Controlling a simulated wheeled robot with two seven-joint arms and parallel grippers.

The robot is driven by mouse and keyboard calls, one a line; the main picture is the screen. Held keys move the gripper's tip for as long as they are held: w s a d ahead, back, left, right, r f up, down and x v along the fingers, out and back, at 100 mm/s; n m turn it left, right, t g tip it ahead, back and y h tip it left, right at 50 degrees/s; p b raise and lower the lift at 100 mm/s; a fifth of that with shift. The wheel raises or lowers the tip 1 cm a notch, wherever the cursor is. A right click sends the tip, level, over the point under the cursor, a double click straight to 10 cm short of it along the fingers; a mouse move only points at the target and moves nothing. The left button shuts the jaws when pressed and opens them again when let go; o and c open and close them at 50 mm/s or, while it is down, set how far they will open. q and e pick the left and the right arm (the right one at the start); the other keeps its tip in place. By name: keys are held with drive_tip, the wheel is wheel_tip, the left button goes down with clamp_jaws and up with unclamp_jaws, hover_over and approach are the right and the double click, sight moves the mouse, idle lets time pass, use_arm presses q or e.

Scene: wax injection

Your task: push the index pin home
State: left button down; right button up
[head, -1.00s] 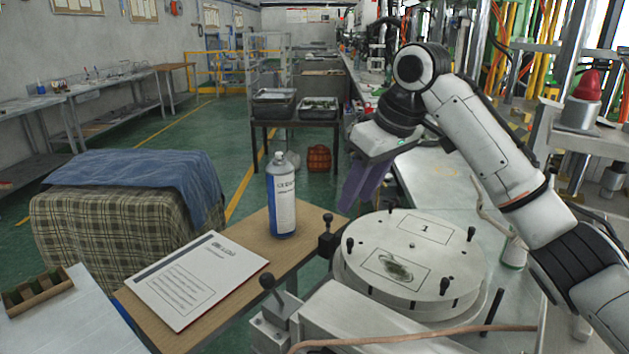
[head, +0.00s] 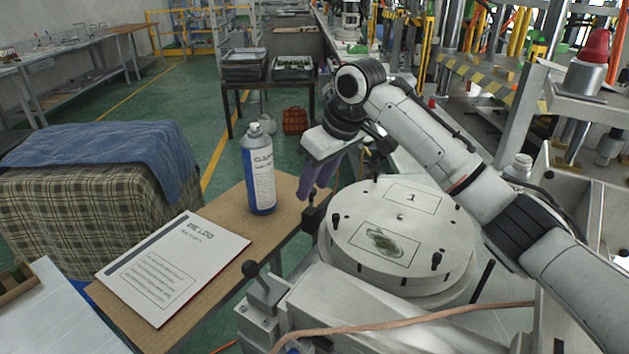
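The round white turntable (head: 340,238) carries a plate marked "1" and a dark print, with several black pegs around its rim. At its left edge sits a small black block (head: 312,218), which I take to be the index pin's housing. The pin's knob is mostly hidden behind my finger tips. My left gripper is not in view.
A spray bottle (head: 259,170) stands on the wooden table close left of my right gripper. A die log sheet (head: 172,262) lies there too. A black-knobbed lever (head: 252,270) rises at the front. A brown hose (head: 430,316) crosses the foreground. A cloth-covered stack (head: 90,205) stands left.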

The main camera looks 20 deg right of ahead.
drive_tip(key=shift+w+f, duration=0.1)
drive_tip(key=shift+f, duration=0.05)
clamp_jaws()
drive_tip(key=shift+f, duration=0.95)
unclamp_jaws()
drive_tip(key=v, duration=1)
drive_tip(key=shift+r+b, duration=0.2)
drive_tip(key=shift+b, duration=0.2)
